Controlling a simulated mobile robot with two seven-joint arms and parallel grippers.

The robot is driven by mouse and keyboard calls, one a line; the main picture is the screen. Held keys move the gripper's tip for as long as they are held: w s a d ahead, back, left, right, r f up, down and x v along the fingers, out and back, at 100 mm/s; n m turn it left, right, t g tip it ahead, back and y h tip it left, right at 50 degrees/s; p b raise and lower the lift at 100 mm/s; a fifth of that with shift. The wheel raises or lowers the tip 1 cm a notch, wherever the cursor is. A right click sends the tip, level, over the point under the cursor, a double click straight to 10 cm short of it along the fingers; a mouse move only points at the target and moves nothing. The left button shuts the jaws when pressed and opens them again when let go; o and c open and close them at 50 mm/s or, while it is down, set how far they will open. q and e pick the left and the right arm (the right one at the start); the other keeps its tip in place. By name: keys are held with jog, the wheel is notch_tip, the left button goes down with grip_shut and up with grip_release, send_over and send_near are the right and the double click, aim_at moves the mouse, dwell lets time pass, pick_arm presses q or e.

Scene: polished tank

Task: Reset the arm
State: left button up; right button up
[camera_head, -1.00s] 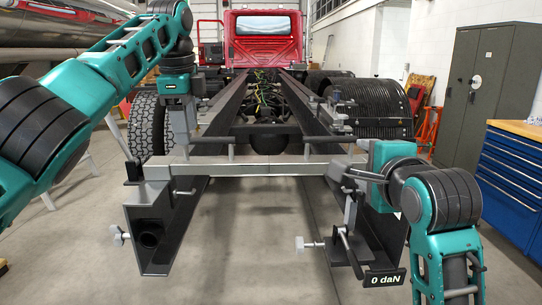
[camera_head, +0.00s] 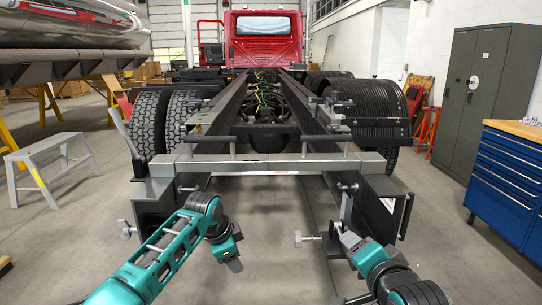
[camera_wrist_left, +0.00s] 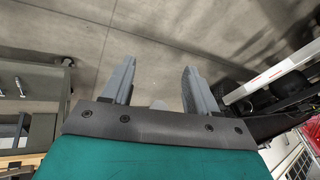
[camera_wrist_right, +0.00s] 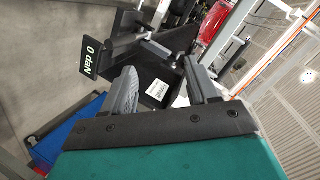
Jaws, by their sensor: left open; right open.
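My left gripper (camera_head: 232,262) hangs low in front of the truck frame, between the two rails, with the arm coming in from the bottom left. Its fingers (camera_wrist_left: 158,88) are apart and empty above the bare floor in the left wrist view. My right gripper (camera_head: 345,236) is beside the front end of the right rail. Its fingers (camera_wrist_right: 162,88) are apart in the right wrist view, with nothing visibly held. Beyond them are a black part with a white label (camera_wrist_right: 157,91) and a "0 daN" display (camera_wrist_right: 91,57).
A step stool (camera_head: 48,160) stands left. A blue drawer cabinet (camera_head: 506,180) and a dark locker (camera_head: 477,95) stand right. Floor between the rails is clear.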

pick_arm(q)
jog(key=s+f+n+t+h, duration=0.1)
jog(key=s+f+n+t, duration=0.35)
jog(key=s+f, duration=1)
jog(key=s+a+n+t, duration=0.1)
jog(key=s+a+n, duration=0.2)
jog(key=s, duration=0.6)
jog(key=s+a+n+t+y+p, duration=0.1)
jog(key=s+a+n, duration=0.3)
jog(key=s, duration=0.6)
jog(key=shift+a+r, duration=0.35)
jog(key=shift+a, duration=0.25)
pick_arm(e)
jog(key=s+f+n+g+y, duration=0.1)
jog(key=s+f+n+g, duration=0.2)
jog(key=s+f+n, duration=0.9)
jog(key=s+d+f, duration=0.1)
jog(key=s+f, duration=0.8)
jog(key=f, duration=0.3)
jog(key=shift+s+f+n, duration=0.15)
jog(key=shift+s+n, duration=0.2)
jog(key=shift+n, duration=0.05)
